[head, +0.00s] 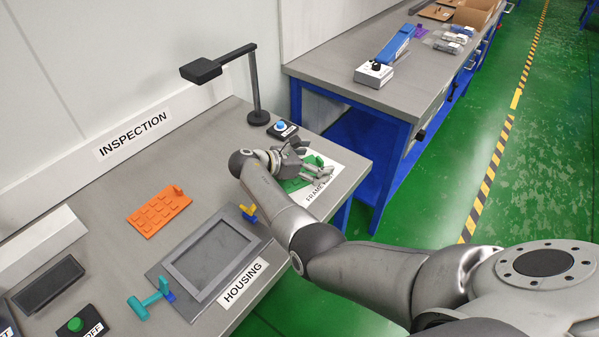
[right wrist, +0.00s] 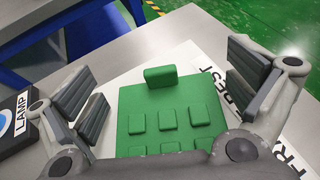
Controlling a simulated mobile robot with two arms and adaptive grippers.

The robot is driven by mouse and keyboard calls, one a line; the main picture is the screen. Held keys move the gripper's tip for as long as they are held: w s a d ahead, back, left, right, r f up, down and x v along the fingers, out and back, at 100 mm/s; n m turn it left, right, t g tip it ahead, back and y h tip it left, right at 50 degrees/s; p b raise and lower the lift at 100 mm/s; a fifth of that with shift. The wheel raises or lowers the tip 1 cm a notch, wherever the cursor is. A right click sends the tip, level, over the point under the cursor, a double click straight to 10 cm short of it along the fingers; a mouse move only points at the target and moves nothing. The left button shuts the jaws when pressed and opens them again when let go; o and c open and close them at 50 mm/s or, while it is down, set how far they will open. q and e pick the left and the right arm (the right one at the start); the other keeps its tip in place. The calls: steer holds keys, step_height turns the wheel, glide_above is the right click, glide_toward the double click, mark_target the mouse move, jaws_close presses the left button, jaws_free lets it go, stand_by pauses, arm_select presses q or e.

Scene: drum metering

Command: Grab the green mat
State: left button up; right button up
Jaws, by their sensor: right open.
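The green mat (right wrist: 155,105) lies on a white sheet on the table, in the lower middle of the right wrist view. It has raised square pads and a taller upright tab (right wrist: 160,76) at its far edge. In the head view the mat (head: 294,184) is partly hidden by my right gripper (head: 322,174). In the right wrist view my right gripper (right wrist: 165,92) is open, with its fingers on either side of the mat and nothing between them touching the tab. My left gripper is not in view.
An orange mat (head: 158,210) and the grey housing fixture (head: 212,254) with teal and yellow clamps stand on the table left of my right arm. The blue lamp button (head: 282,129) and a black lamp stand (head: 257,117) are behind the gripper.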

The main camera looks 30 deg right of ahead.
steer(key=c, duration=1)
steer(key=shift+c, duration=0.2)
steer(key=shift+r, duration=0.1)
